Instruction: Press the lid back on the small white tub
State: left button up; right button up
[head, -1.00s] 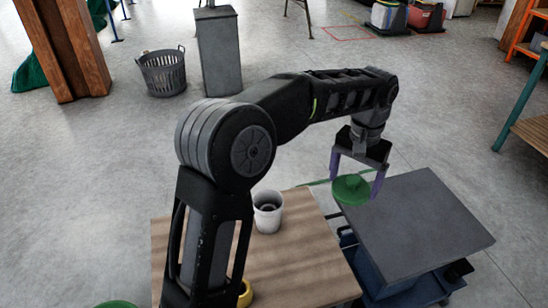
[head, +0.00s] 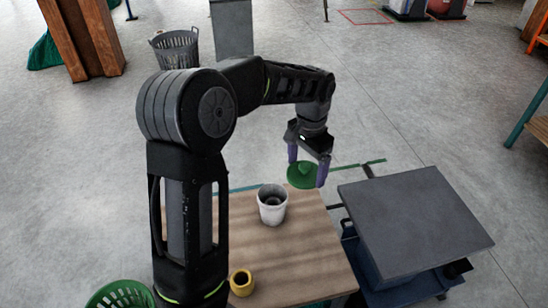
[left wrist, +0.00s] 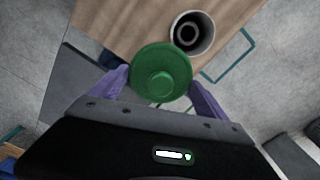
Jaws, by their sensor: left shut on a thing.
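The small white tub (head: 272,205) stands upright and open on the wooden table, with something dark and round inside it. It also shows in the left wrist view (left wrist: 207,45). My left gripper (head: 308,174) is shut on the green lid (head: 301,176), with a purple finger at each side of it. In the left wrist view the round lid (left wrist: 161,84) has a raised knob and faces the camera. The lid is held above the table's far right corner, to the right of the tub and apart from it. My right gripper is not in view.
The wooden table (head: 290,258) also bears a yellow cup-like thing (head: 242,283). A dark flat-topped cart (head: 415,220) stands close to the table's right. A green basket (head: 120,294) is at the lower left. A grey basket (head: 176,50) stands on the floor behind.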

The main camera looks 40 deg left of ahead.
pick_arm(q)
jog(key=s+a+m+p, duration=0.2)
jog(key=s+a, duration=0.3)
jog(key=a, duration=0.1)
jog(key=shift+s+a+f, duration=0.15)
jog(key=shift+a+f, duration=0.1)
jog(key=shift+f, duration=0.2)
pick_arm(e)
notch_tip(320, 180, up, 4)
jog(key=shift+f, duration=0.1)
pick_arm(q)
jog(key=shift+f, duration=0.1)
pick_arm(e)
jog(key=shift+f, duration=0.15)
pick_arm(q)
jog(key=shift+f+b, duration=2.3)
jog(key=shift+f, duration=0.8)
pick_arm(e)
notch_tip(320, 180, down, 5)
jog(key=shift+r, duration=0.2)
pick_arm(q)
jog(key=shift+r, duration=0.1)
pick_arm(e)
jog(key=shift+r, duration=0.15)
pick_arm(q)
jog(key=shift+f, duration=0.2)
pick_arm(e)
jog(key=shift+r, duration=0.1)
